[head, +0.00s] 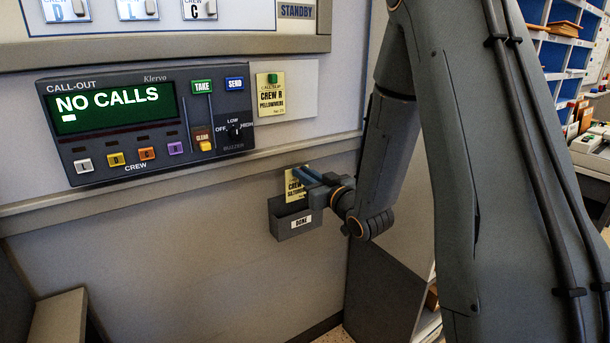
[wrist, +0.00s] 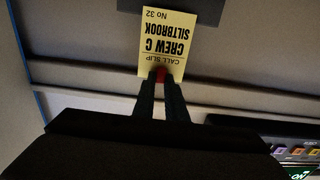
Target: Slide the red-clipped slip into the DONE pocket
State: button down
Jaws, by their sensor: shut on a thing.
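The yellow call slip (head: 294,187) stands upright at the DONE pocket in the head view, its lower part at the pocket's mouth. In the wrist view the slip (wrist: 168,36) reads CREW C, SILTBROOK, No 32, upside down, with the red clip (wrist: 161,73) at its top edge. My gripper (wrist: 161,80) is shut on the red clip. In the head view my gripper (head: 312,178) covers the slip's right and top. The grey DONE pocket (head: 279,222) is fixed low on the wall. Its edge (wrist: 180,8) shows in the wrist view behind the slip's lower end.
The call-out panel (head: 150,120) reads NO CALLS. Beside it another slip with a green clip (head: 271,97) hangs on a pale board, reading CREW R. A rail (head: 200,172) runs along the wall above the pocket. The wall below the pocket is clear.

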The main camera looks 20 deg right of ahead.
aim_at(298, 196)
jog(key=shift+f, duration=0.1)
dwell(0.4)
jog(key=shift+f+b, duration=2.95)
jog(key=shift+f, duration=1.3)
jog(key=c, duration=1.7)
grip_release()
jog(key=shift+s, duration=0.1)
